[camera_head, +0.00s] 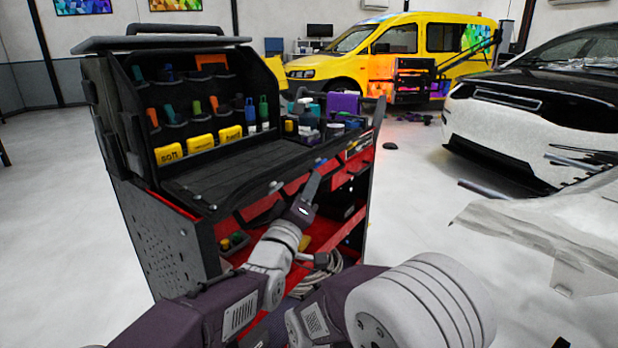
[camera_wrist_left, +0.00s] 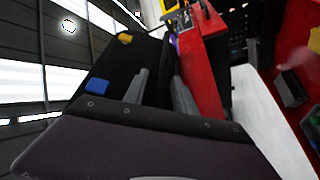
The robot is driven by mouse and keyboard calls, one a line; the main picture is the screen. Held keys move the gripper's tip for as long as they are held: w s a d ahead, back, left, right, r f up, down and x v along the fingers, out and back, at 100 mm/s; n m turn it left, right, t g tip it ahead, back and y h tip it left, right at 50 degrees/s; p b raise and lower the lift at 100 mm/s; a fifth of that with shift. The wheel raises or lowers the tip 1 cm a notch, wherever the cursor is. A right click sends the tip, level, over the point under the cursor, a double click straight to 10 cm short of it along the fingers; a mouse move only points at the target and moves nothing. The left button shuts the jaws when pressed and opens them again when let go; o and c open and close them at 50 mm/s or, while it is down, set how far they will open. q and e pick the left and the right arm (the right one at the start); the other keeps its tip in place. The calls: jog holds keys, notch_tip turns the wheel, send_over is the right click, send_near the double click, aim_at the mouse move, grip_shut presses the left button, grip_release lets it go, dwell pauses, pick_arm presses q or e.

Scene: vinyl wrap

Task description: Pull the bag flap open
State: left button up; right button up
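The black bag (camera_head: 187,143) stands on the red and black tool cart, its pockets facing forward. Its black flap (camera_head: 235,176) lies folded down and out in front of the pockets, near level, over the cart's front edge. My left gripper (camera_head: 314,186) is at the flap's front edge, below the blue tab. In the left wrist view its two grey fingers (camera_wrist_left: 162,92) stand apart, with the flap (camera_wrist_left: 125,65), bearing a blue and a yellow patch, close beside and behind them. I cannot tell whether they touch it. My right gripper is not in view.
Bottles and a purple box (camera_head: 343,104) crowd the cart top at right. Coiled cable (camera_head: 318,277) lies low in the cart. Open floor (camera_head: 415,200) is to the right.

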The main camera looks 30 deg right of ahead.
pick_arm(q)
jog(key=shift+c, duration=0.3)
grip_shut()
dwell(1.1)
